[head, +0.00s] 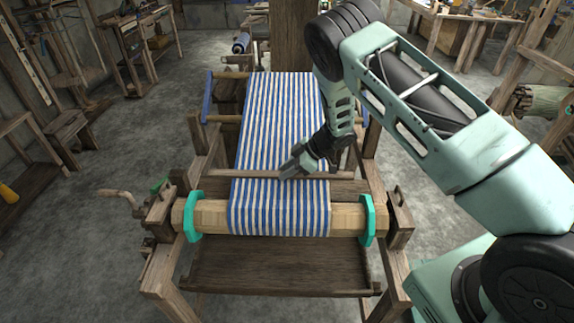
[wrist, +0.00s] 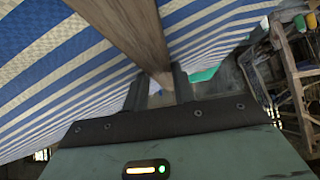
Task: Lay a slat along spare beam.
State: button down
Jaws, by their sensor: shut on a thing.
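A brown wooden slat (wrist: 125,28) runs between the two dark fingers of my gripper (wrist: 157,88) in the wrist view. In the head view my gripper (head: 289,171) is over the middle of the blue-and-white striped cloth (head: 277,115), at a long wooden bar (head: 258,174) that looks like this slat and runs crosswise. Whether the slat touches the cloth is unclear. A thick pale wooden beam (head: 207,216) with teal end rings lies across the loom's front, and the cloth passes over it. I cannot tell which beam is the spare one.
The wooden loom frame (head: 397,215) stands on both sides, with a crank handle (head: 118,195) at left. A flat board (head: 278,262) is below the front beam. A wooden post (head: 292,35) rises behind.

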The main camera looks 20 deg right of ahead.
jog(key=shift+s+a+f+b, duration=0.2)
jog(key=shift+s+a+f, duration=0.15)
jog(key=shift+s, duration=0.4)
jog(key=shift+s+a+f+b, duration=0.25)
jog(key=shift+s+a+f, duration=0.05)
jog(key=shift+s, duration=0.45)
jog(key=shift+s+a+f+b, duration=0.2)
jog(key=shift+s+a+f, duration=0.15)
jog(key=shift+s, duration=0.4)
jog(key=shift+s+a+f, duration=0.2)
jog(key=shift+s+a, duration=0.1)
jog(key=shift+s, duration=0.45)
jog(key=shift+s+a+f, duration=0.15)
jog(key=shift+s+a, duration=0.15)
jog(key=shift+s, duration=0.5)
jog(key=shift+s+a+f, duration=0.2)
jog(key=shift+s+a, duration=0.1)
jog(key=shift+s, duration=0.45)
jog(key=c, duration=1.1)
grip_release()
jog(key=shift+o, duration=0.2)
jog(key=shift+d, duration=0.1)
jog(key=b+v, duration=0.2)
jog(key=v, duration=1.5)
jog(key=shift+r, duration=0.15)
